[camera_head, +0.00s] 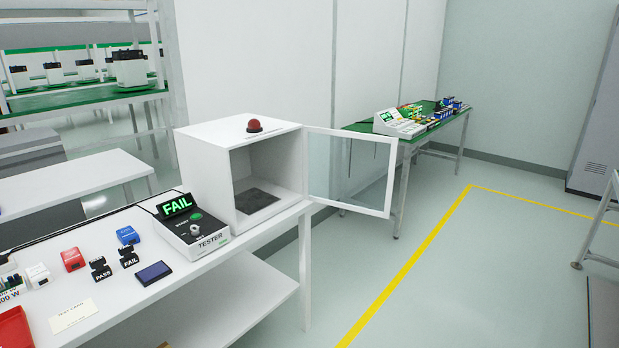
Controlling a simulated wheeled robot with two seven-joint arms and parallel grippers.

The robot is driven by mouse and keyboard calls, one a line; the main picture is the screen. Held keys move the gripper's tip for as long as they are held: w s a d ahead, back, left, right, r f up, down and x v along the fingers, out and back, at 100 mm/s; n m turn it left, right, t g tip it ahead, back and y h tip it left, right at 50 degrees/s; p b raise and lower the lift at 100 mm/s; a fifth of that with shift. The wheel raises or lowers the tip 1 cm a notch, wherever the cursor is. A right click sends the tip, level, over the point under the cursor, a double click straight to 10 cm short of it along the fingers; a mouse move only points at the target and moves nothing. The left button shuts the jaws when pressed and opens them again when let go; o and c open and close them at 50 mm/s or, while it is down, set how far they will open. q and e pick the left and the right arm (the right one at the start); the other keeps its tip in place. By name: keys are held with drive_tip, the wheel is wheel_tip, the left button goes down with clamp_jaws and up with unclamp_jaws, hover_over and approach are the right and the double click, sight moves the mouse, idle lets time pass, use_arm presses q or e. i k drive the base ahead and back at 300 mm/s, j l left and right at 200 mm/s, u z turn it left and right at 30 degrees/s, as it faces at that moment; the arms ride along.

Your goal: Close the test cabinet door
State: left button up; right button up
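The test cabinet (207,166) is a white box on the right end of the white bench, with a red dome (254,125) on top. Its front is open and shows a dark pad (256,200) on the floor inside. The cabinet door (388,178), a clear pane in a white frame, stands wide open. It is hinged at the cabinet's right front edge and sticks out to the right, past the bench end. Neither of my grippers is in view.
A tester (205,238) with a green FAIL display (177,205) stands left of the cabinet. PASS (101,269) and FAIL (129,257) stands, small blocks and a red tray (15,328) lie on the bench. A green table (408,140) stands behind the door.

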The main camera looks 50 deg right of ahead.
sight(393, 142)
drive_tip(key=l+u, duration=0.4)
drive_tip(key=i+l+u, duration=0.1)
drive_tip(key=l+u, duration=0.65)
drive_tip(key=k+l, duration=0.1)
drive_tip(key=l, duration=0.45)
drive_tip(key=k+l, duration=0.1)
drive_tip(key=l, duration=0.45)
drive_tip(key=k+l, duration=0.1)
drive_tip(key=l, duration=0.45)
drive_tip(key=k+l, duration=0.1)
drive_tip(key=l, duration=0.45)
drive_tip(key=k+l, duration=0.1)
drive_tip(key=l, duration=0.45)
drive_tip(key=k+l, duration=0.15)
drive_tip(key=l, duration=0.4)
